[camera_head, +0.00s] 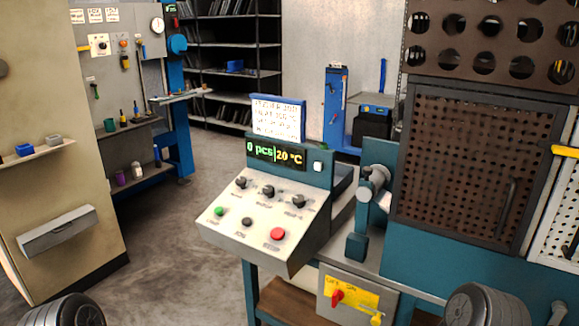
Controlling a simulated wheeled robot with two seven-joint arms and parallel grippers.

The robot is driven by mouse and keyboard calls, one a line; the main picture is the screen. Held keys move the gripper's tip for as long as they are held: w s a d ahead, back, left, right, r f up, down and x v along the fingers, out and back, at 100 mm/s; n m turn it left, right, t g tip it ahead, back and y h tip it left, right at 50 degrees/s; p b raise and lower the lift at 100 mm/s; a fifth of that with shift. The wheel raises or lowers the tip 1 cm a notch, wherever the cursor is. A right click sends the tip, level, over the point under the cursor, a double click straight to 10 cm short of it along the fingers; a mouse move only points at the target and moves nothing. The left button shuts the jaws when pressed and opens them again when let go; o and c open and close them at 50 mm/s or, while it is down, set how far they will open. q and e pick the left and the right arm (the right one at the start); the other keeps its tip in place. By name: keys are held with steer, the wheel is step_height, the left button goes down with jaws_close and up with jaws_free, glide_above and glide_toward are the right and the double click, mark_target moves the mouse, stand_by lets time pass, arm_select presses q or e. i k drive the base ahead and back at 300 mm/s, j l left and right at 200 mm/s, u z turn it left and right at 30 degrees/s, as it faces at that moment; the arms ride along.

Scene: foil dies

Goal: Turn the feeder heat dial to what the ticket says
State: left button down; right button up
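The ticket (277,118) is a white card with handwriting in a blue holder on top of the feeder control box. Its upper lines seem to read "FEEDER JOB" and "HEAT"; the number after it is too blurred to read surely. Below it the display (275,153) shows "0 pcs" in green and "20 °C" in yellow. The sloped white panel (235,222) has three dark knobs in a row: left (241,182), middle (267,190) and right (298,200). Their labels are too small to tell which is the heat dial. Neither of my grippers is in view.
Lower on the panel are a green button (219,211), a dark button (247,222) and a red button (278,233). A red rotary switch (337,297) on yellow sits below right. A perforated brown guard (460,165) stands at right. Open floor (165,250) lies left of the panel.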

mark_target(299, 200)
steer(key=i+l+z, duration=0.15)
steer(key=z, duration=0.3)
steer(key=i+z, duration=0.4)
